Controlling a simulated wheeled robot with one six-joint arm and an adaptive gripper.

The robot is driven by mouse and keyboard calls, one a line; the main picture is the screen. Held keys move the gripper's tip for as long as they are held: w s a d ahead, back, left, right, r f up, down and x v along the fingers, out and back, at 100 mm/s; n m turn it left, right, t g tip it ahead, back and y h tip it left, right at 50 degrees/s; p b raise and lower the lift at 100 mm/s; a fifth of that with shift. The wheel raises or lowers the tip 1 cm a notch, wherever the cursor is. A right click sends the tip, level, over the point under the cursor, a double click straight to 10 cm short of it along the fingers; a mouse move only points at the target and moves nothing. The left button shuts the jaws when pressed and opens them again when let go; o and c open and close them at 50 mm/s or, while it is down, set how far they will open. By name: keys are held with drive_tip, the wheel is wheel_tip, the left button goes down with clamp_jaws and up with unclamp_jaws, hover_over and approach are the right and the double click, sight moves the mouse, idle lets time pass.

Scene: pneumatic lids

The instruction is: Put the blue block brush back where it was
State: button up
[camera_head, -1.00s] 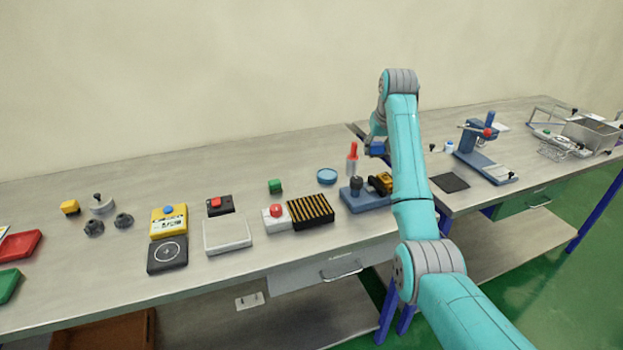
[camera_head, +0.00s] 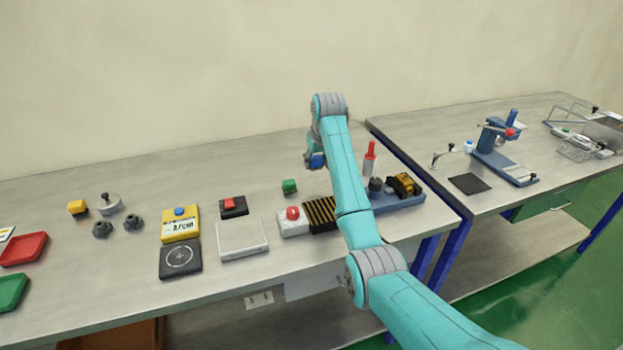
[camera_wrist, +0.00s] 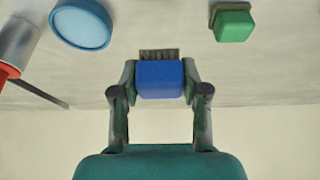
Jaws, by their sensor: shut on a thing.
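The blue block brush (camera_wrist: 161,79) is held between the two fingers of my gripper (camera_wrist: 160,82) in the wrist view. Its dark bristles stick out beyond the fingertips. In the head view the blue brush (camera_head: 316,160) shows small beside my arm, in the air above the back part of the table. My gripper is shut on it; in the head view the fingers are mostly hidden by my arm.
A green block (camera_head: 289,186) stands near, left of my arm. A round blue dish (camera_wrist: 82,24) shows in the wrist view. The black-and-yellow striped block (camera_head: 320,213), red-button box (camera_head: 293,221) and blue base fixture (camera_head: 404,201) stand in front. The table's back left is clear.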

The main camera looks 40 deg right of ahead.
sight(315, 182)
drive_tip(key=shift+d+f, duration=0.1)
drive_tip(key=shift+f, duration=3)
drive_tip(key=shift+f, duration=0.1)
drive_tip(key=o, duration=1.1)
drive_tip(key=v, duration=1.2)
